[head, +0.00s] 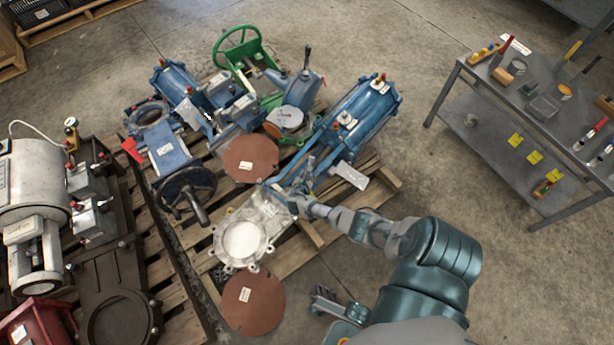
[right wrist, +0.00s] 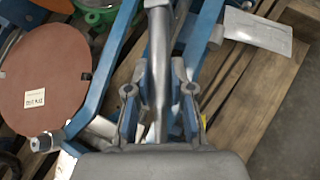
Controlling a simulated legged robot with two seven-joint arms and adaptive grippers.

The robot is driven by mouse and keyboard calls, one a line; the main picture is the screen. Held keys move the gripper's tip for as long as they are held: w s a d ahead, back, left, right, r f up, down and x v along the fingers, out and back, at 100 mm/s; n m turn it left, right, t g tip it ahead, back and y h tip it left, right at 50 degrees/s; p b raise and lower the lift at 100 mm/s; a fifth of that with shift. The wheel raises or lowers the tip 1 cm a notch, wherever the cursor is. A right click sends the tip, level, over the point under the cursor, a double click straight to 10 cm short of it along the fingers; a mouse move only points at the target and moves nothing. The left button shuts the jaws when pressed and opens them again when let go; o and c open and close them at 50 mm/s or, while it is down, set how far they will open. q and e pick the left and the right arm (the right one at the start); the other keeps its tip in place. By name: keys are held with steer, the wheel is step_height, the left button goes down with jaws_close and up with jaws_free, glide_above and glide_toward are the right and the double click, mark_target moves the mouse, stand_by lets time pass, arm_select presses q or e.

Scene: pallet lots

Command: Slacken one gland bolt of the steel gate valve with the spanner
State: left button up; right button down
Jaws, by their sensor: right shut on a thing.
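The steel gate valve (head: 270,212) lies on a wooden pallet, with a round pale port and lugs at its lower end and blue yoke bars running up right to a blue cylinder (head: 362,112). My right gripper (head: 292,195) is over the upper end of its steel body, by the yoke. In the right wrist view my right gripper (right wrist: 160,85) is shut on a grey tapered bar, the spanner (right wrist: 160,45), pointing up the picture between the blue bars. The gland bolts and spanner head are not clear. My left gripper (head: 324,303) is low, near my body, apart from the valve.
Other blue and green valves (head: 237,47) crowd the pallet. A dark valve assembly (head: 112,275) stands left. A grey trolley (head: 480,125) with tools stands right; clear floor lies between.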

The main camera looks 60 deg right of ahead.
steer(key=shift+w+r+n+t, duration=0.1)
steer(key=shift+w+n+t, duration=0.2)
steer(key=shift+w, duration=0.05)
stand_by(0.3)
steer(key=shift+w+a+n+t+y, duration=0.2)
steer(key=shift+w+n+t+y, duration=0.1)
steer(key=shift+w+n+t, duration=0.3)
steer(key=shift+w, duration=0.25)
steer(key=shift+w+a, duration=0.1)
steer(key=shift+w, duration=0.1)
steer(key=shift+s, duration=0.15)
steer(key=shift+s+d+m+g, duration=0.2)
steer(key=shift+s+m+g, duration=0.15)
steer(key=shift+s, duration=0.2)
